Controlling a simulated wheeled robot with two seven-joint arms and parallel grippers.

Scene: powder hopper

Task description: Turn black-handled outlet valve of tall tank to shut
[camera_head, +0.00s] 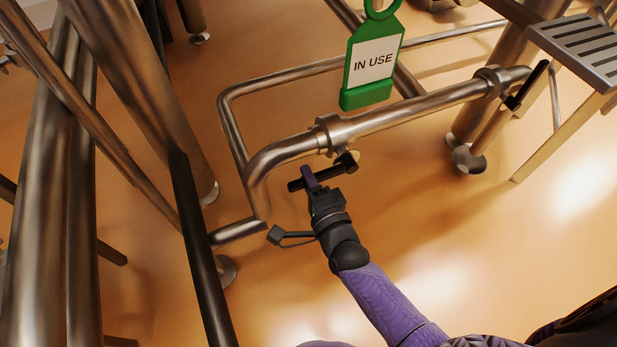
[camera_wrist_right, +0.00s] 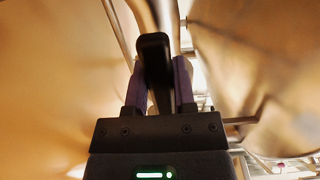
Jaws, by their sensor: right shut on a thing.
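A black valve handle (camera_head: 332,172) sits just below a steel pipe (camera_head: 400,114), by a clamp joint (camera_head: 331,133). In the head view the handle runs roughly along the pipe's direction. My right gripper (camera_head: 311,180) is shut on this handle near its left end, away from the pivot. In the right wrist view the dark handle (camera_wrist_right: 153,62) stands between the two purple fingers (camera_wrist_right: 160,86). The fingers hide part of the handle. My left gripper is not in view.
A green "IN USE" tag (camera_head: 372,65) shows above the pipe. A second black handle (camera_head: 534,82) lies across the pipe's right end. A slatted metal step (camera_head: 588,48) is at the upper right. Steel legs and tubes (camera_head: 135,95) crowd the left. Open orange floor (camera_head: 440,225) lies below the pipe.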

